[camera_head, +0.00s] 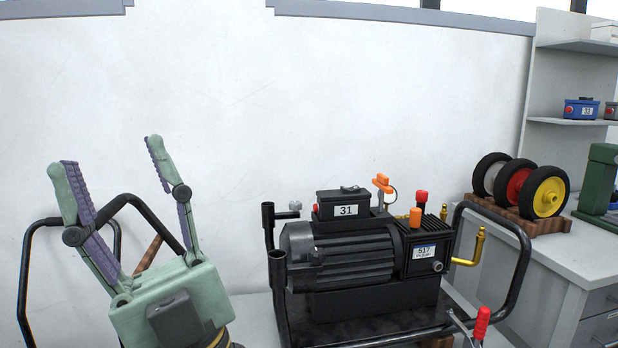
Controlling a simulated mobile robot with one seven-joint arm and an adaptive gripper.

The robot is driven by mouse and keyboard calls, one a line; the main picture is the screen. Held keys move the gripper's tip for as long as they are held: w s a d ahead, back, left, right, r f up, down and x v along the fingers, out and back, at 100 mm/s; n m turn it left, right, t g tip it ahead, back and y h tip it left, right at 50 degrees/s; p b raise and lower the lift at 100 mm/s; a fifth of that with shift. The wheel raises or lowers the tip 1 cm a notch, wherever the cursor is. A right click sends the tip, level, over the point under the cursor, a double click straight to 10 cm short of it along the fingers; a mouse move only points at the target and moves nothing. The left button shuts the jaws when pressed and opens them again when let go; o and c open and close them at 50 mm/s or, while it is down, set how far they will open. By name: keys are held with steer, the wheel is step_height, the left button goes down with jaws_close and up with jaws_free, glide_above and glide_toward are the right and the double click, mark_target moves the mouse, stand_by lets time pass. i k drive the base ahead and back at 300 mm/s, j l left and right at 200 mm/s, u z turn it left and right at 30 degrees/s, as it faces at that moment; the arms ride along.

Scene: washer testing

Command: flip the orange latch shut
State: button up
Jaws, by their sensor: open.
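A black motor-pump unit (345,255) with labels 31 and 517 stands on a black tubular-frame cart right of centre. An orange latch-like piece (383,183) stands up on a metal post at the back of the unit, beside the box labelled 31. A second, smaller orange piece (415,216) sits lower, in front and to the right of it. I cannot tell for certain which is the latch. My gripper (108,168), green with purple finger pads, is open and empty at the left. Its fingers point up, and it is well apart from the orange pieces.
The cart's black handle rails (525,255) curve around the unit. A red knob (421,197), a brass fitting (478,245) and a red-handled lever (482,322) stick out on the right. Wheels on a wooden rack (530,218) sit on the bench. A white wall stands behind.

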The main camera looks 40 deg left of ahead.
mark_target(381, 180)
steer(key=u, duration=0.65)
steer(key=i+j+u, duration=0.1)
steer(key=i+j, duration=0.2)
steer(key=i+j+u, duration=0.15)
steer(key=i+j, duration=0.15)
steer(key=i, duration=0.15)
